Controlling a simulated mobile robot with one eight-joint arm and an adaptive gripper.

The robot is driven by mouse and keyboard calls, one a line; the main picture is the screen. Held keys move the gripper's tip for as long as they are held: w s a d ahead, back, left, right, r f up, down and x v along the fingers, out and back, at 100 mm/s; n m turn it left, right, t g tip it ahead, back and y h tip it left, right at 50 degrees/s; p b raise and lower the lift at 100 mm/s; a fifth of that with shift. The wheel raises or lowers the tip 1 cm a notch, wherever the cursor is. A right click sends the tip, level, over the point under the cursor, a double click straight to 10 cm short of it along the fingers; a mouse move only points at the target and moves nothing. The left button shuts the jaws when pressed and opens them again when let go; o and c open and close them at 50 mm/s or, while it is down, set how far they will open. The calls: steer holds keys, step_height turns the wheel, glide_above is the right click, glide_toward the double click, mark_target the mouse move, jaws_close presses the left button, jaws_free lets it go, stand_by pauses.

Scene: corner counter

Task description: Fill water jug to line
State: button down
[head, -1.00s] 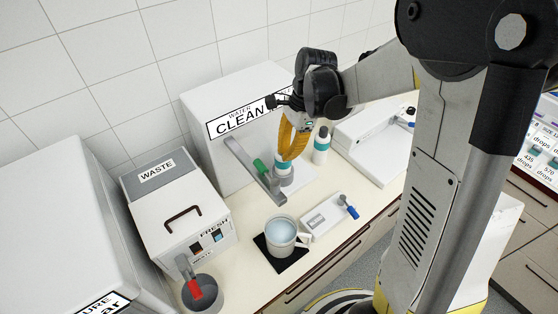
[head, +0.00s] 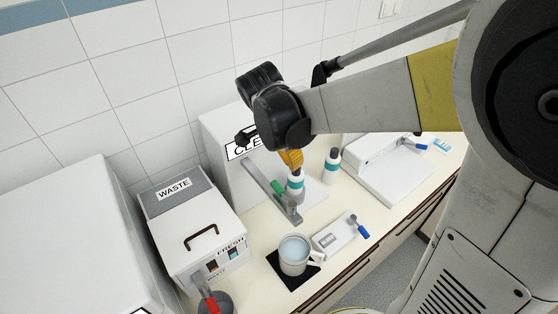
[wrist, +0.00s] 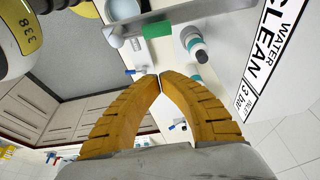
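The jug (head: 294,262) is pale, with a handle on its right, and stands upright on a black mat (head: 283,282). Bluish water shows inside; I cannot make out a line. The clean-water box (head: 219,128) stands behind, with a grey tap bar (head: 262,182) and a green handle (head: 278,188). The green handle also shows in the wrist view (wrist: 157,29), ahead of the fingertips. My gripper (head: 291,163) has yellow fingers, above a teal-banded bottle (head: 295,186). In the wrist view my gripper (wrist: 160,76) has its fingertips together with nothing between them.
A waste box (head: 195,225) and a red-handled tap (head: 212,303) over a grey vessel are at left. A small white device with a blue handle (head: 362,232) lies right of the jug. Another bottle (head: 332,168) and a white tray (head: 385,168) stand farther right.

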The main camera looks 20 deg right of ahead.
mark_target(284, 197)
step_height(284, 197, down, 8)
steer(key=shift+a, duration=0.4)
steer(key=shift+f, duration=0.1)
steer(key=shift+s+a, duration=0.1)
steer(key=shift+s+a+n+b, duration=0.1)
steer(key=shift+a+n+b, duration=0.25)
steer(key=shift+a+n, duration=0.15)
